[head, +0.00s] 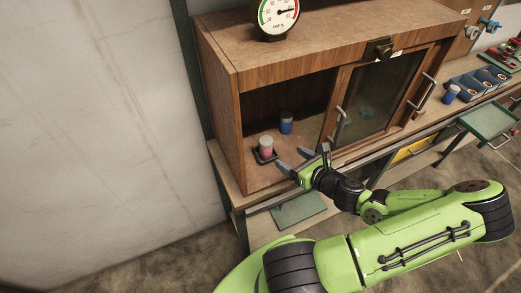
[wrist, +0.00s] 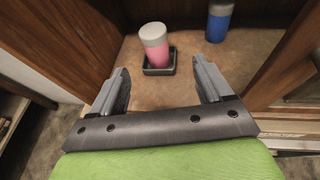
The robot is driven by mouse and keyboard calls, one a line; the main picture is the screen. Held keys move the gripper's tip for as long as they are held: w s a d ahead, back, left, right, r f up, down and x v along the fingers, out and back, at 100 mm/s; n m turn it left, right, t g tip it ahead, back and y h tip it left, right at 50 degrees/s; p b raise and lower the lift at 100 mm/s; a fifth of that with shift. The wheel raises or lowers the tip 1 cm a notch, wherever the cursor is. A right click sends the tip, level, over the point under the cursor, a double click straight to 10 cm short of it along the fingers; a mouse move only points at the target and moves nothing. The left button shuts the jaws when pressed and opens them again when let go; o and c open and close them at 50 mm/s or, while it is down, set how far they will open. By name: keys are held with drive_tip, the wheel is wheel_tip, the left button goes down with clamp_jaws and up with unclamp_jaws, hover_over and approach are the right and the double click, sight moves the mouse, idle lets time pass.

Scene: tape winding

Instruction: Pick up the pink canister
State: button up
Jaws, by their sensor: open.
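The pink canister (head: 266,148) with a grey-white lid stands upright in a small dark square tray (head: 275,157) on the floor of the wooden cabinet, in its open left part. In the wrist view the canister (wrist: 156,47) and its tray (wrist: 160,71) are just beyond the fingertips, roughly between them. My gripper (head: 291,159) is open and empty at the front of the cabinet opening, to the right of the canister in the head view. In the wrist view both fingers of my gripper (wrist: 164,76) are spread wide, apart from the canister.
A blue canister (head: 286,123) stands behind the pink one; it also shows in the wrist view (wrist: 219,22). The wooden cabinet (head: 229,130) has a side wall at left and a glass sliding door (head: 375,95) at right. A gauge (head: 278,14) sits on top.

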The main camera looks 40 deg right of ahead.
sight(271, 147)
drive_tip(key=shift+w+a+f+b, duration=0.1)
drive_tip(key=shift+w+f+b, duration=0.4)
drive_tip(key=shift+b, duration=0.9)
drive_tip(key=shift+w+a+f+b, duration=0.1)
drive_tip(key=shift+w+f+b, duration=0.35)
drive_tip(key=shift+b, duration=0.95)
drive_tip(key=b+x, duration=0.1)
drive_tip(key=x, duration=0.2)
drive_tip(key=b+x, duration=0.1)
drive_tip(key=x, duration=0.3)
drive_tip(key=r+b+x, duration=0.1)
drive_tip(key=b+x, duration=0.1)
drive_tip(key=x, duration=0.1)
drive_tip(key=shift+w, duration=0.5)
drive_tip(key=shift+r, duration=0.15)
drive_tip(key=c, duration=1.1)
